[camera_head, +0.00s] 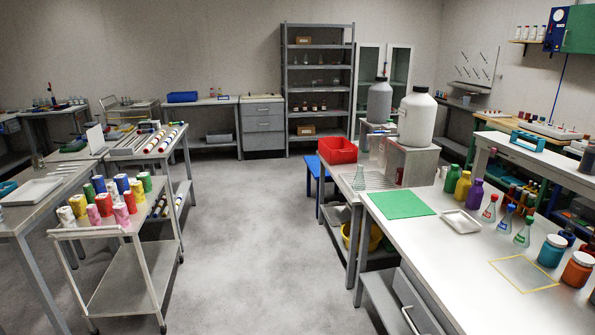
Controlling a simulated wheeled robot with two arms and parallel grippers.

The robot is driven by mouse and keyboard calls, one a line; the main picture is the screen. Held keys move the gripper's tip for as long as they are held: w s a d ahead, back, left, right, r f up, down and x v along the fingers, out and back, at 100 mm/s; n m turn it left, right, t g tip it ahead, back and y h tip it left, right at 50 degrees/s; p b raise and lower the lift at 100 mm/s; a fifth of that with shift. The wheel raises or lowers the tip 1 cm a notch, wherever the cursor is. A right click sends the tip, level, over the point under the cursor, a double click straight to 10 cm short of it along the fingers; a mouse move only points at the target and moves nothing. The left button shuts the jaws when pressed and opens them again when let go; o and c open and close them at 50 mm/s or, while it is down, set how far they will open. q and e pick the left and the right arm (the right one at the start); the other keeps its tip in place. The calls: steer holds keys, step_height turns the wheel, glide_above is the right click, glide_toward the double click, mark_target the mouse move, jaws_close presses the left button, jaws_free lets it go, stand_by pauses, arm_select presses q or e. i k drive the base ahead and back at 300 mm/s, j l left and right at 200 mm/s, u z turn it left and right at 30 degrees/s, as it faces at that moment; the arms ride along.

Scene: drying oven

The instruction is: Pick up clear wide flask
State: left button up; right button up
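A clear conical flask (360,178) stands upright on the bench, in front of the red bin and left of the metal stand. It is see-through with a greenish tint and hard to make out. Several smaller flasks with coloured contents or tops, such as one with a green top (522,234), stand at the right on the white table. I cannot tell for sure which one is the clear wide flask. Neither of my grippers shows in this view.
A green mat (401,204), a white tray (460,221) and a yellow-outlined square (523,273) lie on the white table (455,275). A red bin (337,150) and large jugs stand behind. A trolley (118,285) with coloured rolls is at left. Open floor (240,230) lies between.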

mark_target(358, 184)
steer(key=i+z, duration=0.1)
steer(key=i, duration=0.45)
steer(key=i+j, duration=0.1)
steer(key=i, duration=0.4)
steer(key=i+z, duration=0.15)
steer(key=i, duration=0.4)
steer(key=i+j+z, duration=0.1)
steer(key=i, duration=0.4)
steer(key=i+j+z, duration=0.35)
steer(key=i+z, duration=0.15)
steer(key=i+j+z, duration=0.5)
steer(key=i+j, duration=0.1)
